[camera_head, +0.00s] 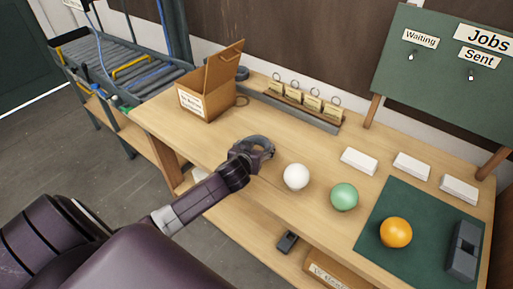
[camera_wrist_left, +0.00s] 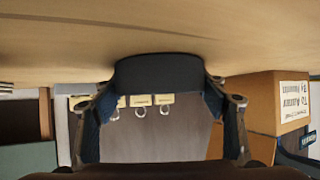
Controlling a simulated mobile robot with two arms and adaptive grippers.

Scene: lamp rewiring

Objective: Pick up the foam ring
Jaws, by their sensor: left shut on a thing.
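My left gripper (camera_head: 256,149) reaches in over the left half of the wooden bench. It is shut on a dark foam ring, whose curved edge shows among the fingers in the head view. In the left wrist view the dark foam ring (camera_wrist_left: 158,72) sits between the two fingertips, with a finger at each side. The fingers hide part of it. I cannot tell whether it touches the bench top. My right gripper is not in view.
An open cardboard box (camera_head: 208,92) stands at the back left of the bench (camera_head: 215,140). A rack of tags (camera_head: 305,100) lies behind. White (camera_head: 296,177), green (camera_head: 344,197) and orange (camera_head: 396,232) balls sit to the right. White blocks (camera_head: 359,161) lie beyond them.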

